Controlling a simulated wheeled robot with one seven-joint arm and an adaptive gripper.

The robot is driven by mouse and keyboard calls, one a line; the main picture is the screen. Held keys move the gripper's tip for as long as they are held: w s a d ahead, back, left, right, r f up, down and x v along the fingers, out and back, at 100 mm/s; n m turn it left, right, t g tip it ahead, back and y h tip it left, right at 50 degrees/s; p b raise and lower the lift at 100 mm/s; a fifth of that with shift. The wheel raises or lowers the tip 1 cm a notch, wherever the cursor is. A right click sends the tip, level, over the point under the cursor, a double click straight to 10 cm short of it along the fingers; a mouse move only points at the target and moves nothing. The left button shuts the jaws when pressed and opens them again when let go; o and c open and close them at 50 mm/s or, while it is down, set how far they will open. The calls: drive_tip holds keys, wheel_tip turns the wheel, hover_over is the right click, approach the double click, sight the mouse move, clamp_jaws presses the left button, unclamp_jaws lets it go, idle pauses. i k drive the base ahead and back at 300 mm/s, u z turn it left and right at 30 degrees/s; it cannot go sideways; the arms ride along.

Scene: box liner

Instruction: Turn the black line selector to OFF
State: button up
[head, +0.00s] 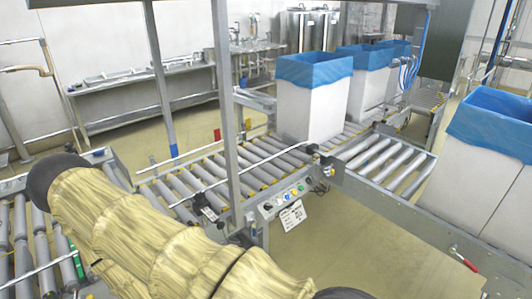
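A small grey control panel (283,201) is fixed to the near side of the roller conveyor, right of the grey post. It carries a row of small coloured knobs or buttons. A dark knob (268,207) at its left end may be the black line selector. It is too small to tell which way it points. A white label plate (292,215) hangs under the panel. My arm, in a yellowish sleeve, crosses the lower left foreground. My gripper is not visible, and nothing of it shows at the panel.
A roller conveyor (185,188) carries white boxes with blue liners, one box (312,105) behind the panel. A grey upright post (226,110) stands close left of the panel. A side conveyor (390,161) and a large box (470,190) stand at right. Floor (340,235) is clear below the panel.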

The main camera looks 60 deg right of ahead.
sight(268, 207)
drive_tip(key=z, duration=0.9)
drive_tip(key=i, duration=1.05)
drive_tip(key=z, duration=1.1)
